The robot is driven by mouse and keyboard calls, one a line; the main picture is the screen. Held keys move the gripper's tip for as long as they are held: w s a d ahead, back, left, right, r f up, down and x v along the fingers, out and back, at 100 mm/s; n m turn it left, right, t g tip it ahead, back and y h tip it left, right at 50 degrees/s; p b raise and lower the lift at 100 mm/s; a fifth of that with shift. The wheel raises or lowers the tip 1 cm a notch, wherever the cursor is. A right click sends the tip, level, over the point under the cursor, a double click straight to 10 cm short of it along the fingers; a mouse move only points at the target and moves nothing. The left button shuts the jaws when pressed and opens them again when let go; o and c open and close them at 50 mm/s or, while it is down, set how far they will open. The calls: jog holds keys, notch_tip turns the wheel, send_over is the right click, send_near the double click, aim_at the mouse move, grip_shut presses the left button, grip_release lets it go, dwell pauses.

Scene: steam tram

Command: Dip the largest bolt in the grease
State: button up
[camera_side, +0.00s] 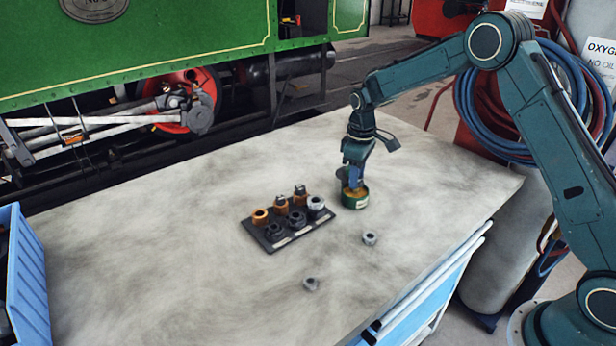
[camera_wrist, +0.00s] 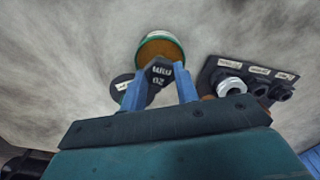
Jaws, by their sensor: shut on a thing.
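My gripper (camera_side: 354,184) is low over the open grease tin (camera_side: 354,203), at its rim. In the wrist view my gripper (camera_wrist: 160,86) has its two blue fingers shut on a dark bolt (camera_wrist: 160,74), whose hex head carries pale marks. The tin (camera_wrist: 180,43) is green with brown grease (camera_wrist: 157,49) inside. The bolt's head overlaps the tin's near edge in that view. The bolt's shank is hidden, so I cannot tell whether it touches the grease.
A black labelled rack (camera_side: 272,247) with orange, dark and silver pieces stands left of the tin. Two loose grey nuts lie in front, one to the right (camera_side: 369,239) and one nearer (camera_side: 311,284). A blue crate (camera_side: 30,285) stands at the left.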

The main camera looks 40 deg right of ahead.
jog(key=shift+r, duration=0.1)
jog(key=shift+r, duration=3.4)
jog(key=s+a+f+m, duration=0.4)
jog(key=s+a+m, duration=0.1)
jog(key=s, duration=0.3)
jog(key=shift+s+a+f, duration=0.25)
jog(key=shift+a+f, duration=0.05)
jog(key=shift+a, duration=0.05)
